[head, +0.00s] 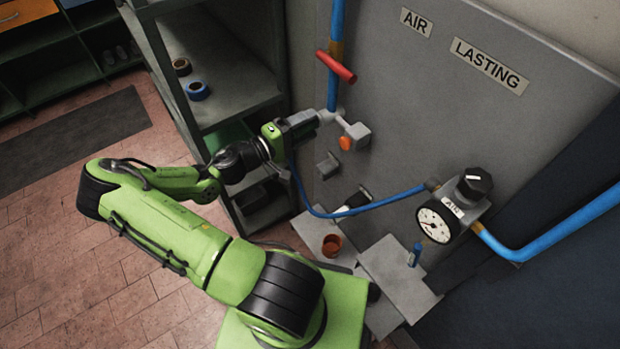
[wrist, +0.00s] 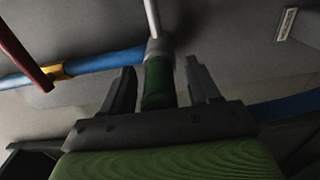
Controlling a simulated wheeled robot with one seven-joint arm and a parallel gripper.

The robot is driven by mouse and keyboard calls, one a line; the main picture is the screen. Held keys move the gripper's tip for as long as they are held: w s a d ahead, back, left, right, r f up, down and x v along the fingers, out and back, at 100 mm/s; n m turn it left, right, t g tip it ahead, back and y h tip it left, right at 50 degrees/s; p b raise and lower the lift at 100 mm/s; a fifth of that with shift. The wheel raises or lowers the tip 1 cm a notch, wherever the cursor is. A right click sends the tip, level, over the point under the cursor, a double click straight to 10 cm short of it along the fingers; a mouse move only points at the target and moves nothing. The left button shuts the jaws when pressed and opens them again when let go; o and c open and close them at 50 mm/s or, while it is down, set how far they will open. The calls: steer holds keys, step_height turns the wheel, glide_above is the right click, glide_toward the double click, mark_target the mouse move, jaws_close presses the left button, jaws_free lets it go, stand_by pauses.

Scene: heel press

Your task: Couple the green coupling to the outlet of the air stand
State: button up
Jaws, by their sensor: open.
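The green coupling (wrist: 158,86) shows in the wrist view between the two fingers of my gripper (wrist: 160,68). Its far end meets the grey outlet (wrist: 160,48) of the air stand with no gap that I can see, in line with it. My gripper is open, with a dark space between each finger and the coupling. In the head view my gripper (head: 316,119) is at the grey outlet fitting (head: 331,116) below the blue pipe. The coupling is hidden there by the gripper. A blue hose (head: 325,214) hangs from behind the gripper and runs to the gauge unit.
A red lever (head: 337,67) sits on the pipe above the outlet. A grey box with an orange button (head: 345,143) is just right of it. The pressure gauge (head: 435,223) and black knob (head: 475,181) are lower right. A shelf with tape rolls (head: 197,90) stands left.

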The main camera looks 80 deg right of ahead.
steer(key=v, duration=1.5)
steer(key=shift+w+a+b, duration=0.25)
steer(key=shift+w+b, duration=0.05)
steer(key=shift+b, duration=0.05)
